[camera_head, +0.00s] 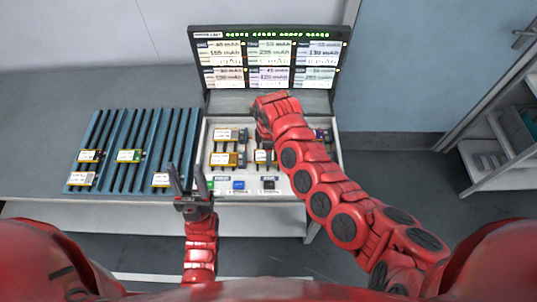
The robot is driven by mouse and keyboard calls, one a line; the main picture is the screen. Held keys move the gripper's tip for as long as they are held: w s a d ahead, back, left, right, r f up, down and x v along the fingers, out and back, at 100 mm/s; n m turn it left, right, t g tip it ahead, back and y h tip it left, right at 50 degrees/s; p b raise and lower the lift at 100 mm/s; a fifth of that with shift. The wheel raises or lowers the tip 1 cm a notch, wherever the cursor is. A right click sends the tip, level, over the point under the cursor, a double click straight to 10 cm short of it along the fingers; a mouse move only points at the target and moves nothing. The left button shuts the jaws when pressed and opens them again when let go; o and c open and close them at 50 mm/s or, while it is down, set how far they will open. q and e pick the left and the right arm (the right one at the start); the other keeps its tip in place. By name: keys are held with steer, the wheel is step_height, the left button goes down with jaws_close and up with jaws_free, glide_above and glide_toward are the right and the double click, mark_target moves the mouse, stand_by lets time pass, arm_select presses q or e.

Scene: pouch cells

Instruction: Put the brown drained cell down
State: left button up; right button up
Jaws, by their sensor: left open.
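The blue slotted rack (108,187) on the left of the bench holds several small cells. One with a brown-red end (90,156) lies at its left, another cell (80,179) in front of it, a green-labelled cell (129,156) in the middle and one more (160,180) at its front right. I cannot tell which is the brown drained cell. My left gripper (187,175) is open with fingers up, at the rack's front right corner, and looks empty. My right gripper (264,128) reaches over the white tester tray (211,186); its fingers are hidden by its own wrist.
Bare grey bench (40,110) lies left of the rack. A white shelf (490,155) stands far right.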

steer(key=shift+w, duration=0.45)
step_height(320, 180, down, 3)
steer(key=shift+r+p, duration=0.1)
steer(key=shift+p, duration=0.4)
steer(key=shift+f, duration=0.25)
steer(key=shift+f, duration=0.15)
steer(key=o, duration=1.3)
